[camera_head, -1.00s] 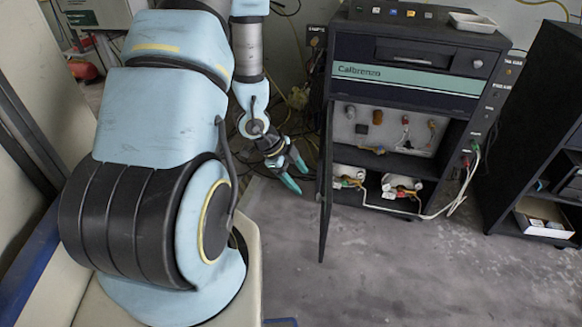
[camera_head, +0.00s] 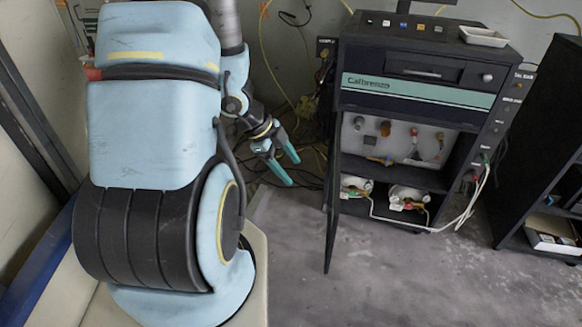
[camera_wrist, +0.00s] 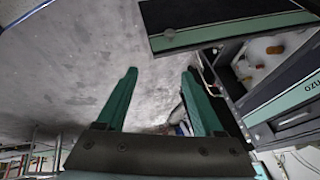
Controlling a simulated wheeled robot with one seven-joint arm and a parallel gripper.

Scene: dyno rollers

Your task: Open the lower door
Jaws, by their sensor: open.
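The black cabinet labelled Calibrenzo (camera_head: 400,90) stands right of centre in the head view. Its lower door (camera_head: 332,215) is a dark panel at the left side of the lower opening, swung well out and seen nearly edge-on. My gripper (camera_head: 294,173) is open and empty, left of the door and apart from it. In the wrist view my two teal fingers (camera_wrist: 159,72) are spread with nothing between them. A dark panel with a teal stripe (camera_wrist: 230,22), which looks like the door, is beyond them at the upper right.
Inside the cabinet are fittings on a pale panel (camera_head: 400,140) and white cylinders with cables on the lower shelf. A white tray (camera_head: 483,36) sits on top. A dark shelf unit (camera_head: 545,150) stands at right. Cables lie behind my gripper. The floor (camera_head: 400,275) in front is clear.

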